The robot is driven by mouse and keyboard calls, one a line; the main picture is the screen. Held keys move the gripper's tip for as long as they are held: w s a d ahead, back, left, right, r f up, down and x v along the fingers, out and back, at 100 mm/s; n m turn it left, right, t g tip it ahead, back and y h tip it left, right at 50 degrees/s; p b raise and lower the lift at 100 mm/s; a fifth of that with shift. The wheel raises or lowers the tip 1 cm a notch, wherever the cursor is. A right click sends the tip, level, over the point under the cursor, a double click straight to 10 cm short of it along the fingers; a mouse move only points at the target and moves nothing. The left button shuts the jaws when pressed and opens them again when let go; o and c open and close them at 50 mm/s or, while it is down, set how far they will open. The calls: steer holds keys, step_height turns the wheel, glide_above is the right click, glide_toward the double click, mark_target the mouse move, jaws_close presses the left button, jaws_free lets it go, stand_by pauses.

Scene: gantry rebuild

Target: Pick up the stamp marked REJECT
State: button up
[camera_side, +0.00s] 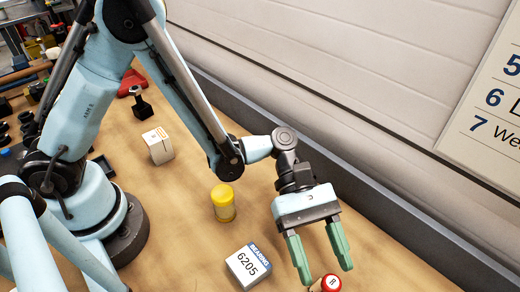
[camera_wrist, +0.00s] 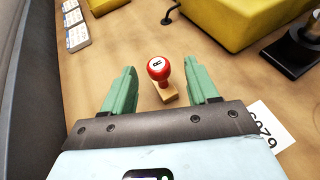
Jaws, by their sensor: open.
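A stamp with a round red knob (camera_wrist: 158,68) and a pale wooden base (camera_wrist: 168,95) stands upright on the tan bench. Its white top disc carries one letter that looks like R; the word REJECT is not readable. In the side view the stamp (camera_side: 329,283) is at the bottom edge, its lower part cut off. My gripper (camera_side: 325,272) has green fingers, spread apart and empty, pointing down toward the bench. In the wrist view the stamp shows between the fingers of my gripper (camera_wrist: 161,68), with gaps on both sides and no visible contact.
A white box marked 6205 (camera_side: 248,264) lies left of my gripper, with a yellow cylinder (camera_side: 222,204) behind it. In the wrist view a yellow block (camera_wrist: 225,22), a black-based object (camera_wrist: 298,50) and a numbered white card (camera_wrist: 272,125) are at the right. A wall borders the bench.

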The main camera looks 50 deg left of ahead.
mark_target(331, 280)
steer(key=shift+x, duration=1.9)
steer(key=shift+w, duration=0.15)
steer(key=c, duration=1)
steer(key=shift+r, duration=0.1)
